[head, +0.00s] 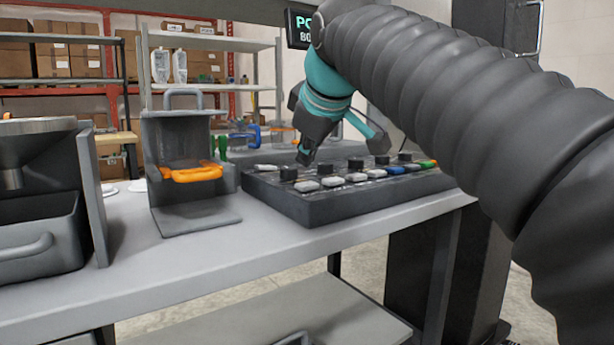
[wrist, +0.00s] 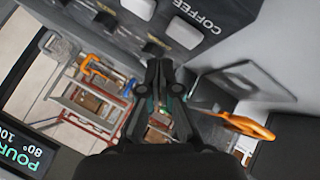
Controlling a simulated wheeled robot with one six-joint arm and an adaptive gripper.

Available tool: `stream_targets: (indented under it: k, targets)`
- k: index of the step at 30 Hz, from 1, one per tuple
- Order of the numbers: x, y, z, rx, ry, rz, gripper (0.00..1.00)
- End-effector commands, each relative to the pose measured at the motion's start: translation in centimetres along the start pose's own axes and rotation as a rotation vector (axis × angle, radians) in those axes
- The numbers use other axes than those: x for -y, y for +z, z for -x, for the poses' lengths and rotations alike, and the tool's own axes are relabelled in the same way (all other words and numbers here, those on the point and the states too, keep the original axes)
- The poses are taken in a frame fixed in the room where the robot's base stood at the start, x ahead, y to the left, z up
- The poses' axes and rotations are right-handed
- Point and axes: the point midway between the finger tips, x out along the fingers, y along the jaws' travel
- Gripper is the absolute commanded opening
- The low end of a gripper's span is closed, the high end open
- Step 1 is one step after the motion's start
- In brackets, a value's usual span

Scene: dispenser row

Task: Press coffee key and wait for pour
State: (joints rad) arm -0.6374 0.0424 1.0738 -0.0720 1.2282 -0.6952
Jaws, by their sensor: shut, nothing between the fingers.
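The dark key panel (head: 310,208) lies on the bench with rows of white, black and coloured keys. In the wrist view a white key (wrist: 187,33) sits beside the printed word COFFEE on the panel (wrist: 228,12). My gripper (head: 303,159) is over the left part of the panel, pointing down; I cannot tell from the head view whether it touches a key. In the wrist view my gripper (wrist: 160,64) is shut and empty, its tips just below the COFFEE key in the picture.
A grey stand (head: 174,140) with an orange clamp-like part (head: 191,174) is left of the panel. A dark machine with a drawer (head: 38,238) is at the far left. The bench front (head: 200,268) is clear. Shelves with boxes (head: 70,62) stand behind.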

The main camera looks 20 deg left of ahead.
Motion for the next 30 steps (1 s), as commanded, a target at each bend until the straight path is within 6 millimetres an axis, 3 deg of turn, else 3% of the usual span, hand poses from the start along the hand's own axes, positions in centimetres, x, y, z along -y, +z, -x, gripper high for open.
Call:
stream_targets:
  k: [11,23,26,30]
  targets:
    - [-1.8,-1.8,2.5,0.000,0.000,0.000,0.00]
    - [-1.8,-1.7,2.5,0.002,0.000,-0.003,0.00]
    - [-1.9,-0.5,2.6,0.014,0.003,-0.030,0.00]
    - [-1.9,4.2,2.9,0.062,0.013,-0.138,0.00]
